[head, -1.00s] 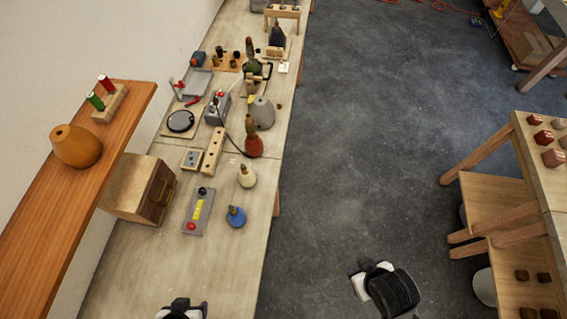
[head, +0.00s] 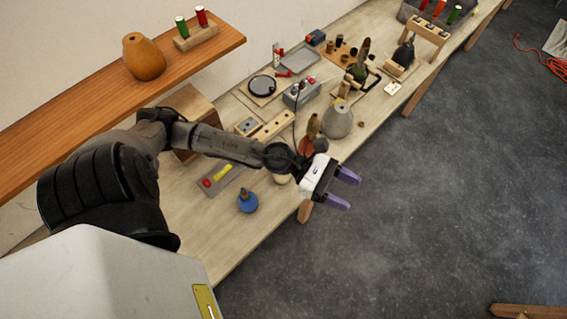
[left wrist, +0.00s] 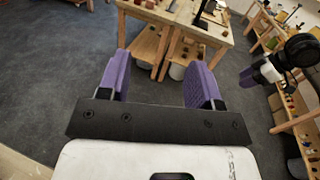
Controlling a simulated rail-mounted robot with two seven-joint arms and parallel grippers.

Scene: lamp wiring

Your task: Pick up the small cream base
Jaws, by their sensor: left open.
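The small cream base (head: 281,180) is on the workbench, mostly hidden behind my left wrist in the head view; only a pale bit of it shows. My left gripper (head: 352,190) is open and empty, with two purple fingers pointing right, past the bench's edge and over the floor. It also shows in the left wrist view (left wrist: 158,62), with nothing between its fingers. My right gripper (left wrist: 247,76) seems to show small at the right of the left wrist view; its jaw opening is unclear.
A blue base (head: 248,203) stands left of the cream one. A red base (head: 306,146) and a grey base (head: 338,122) stand beyond it. An orange shelf (head: 80,130) overhangs the bench's left side. Grey floor (head: 430,220) is clear on the right.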

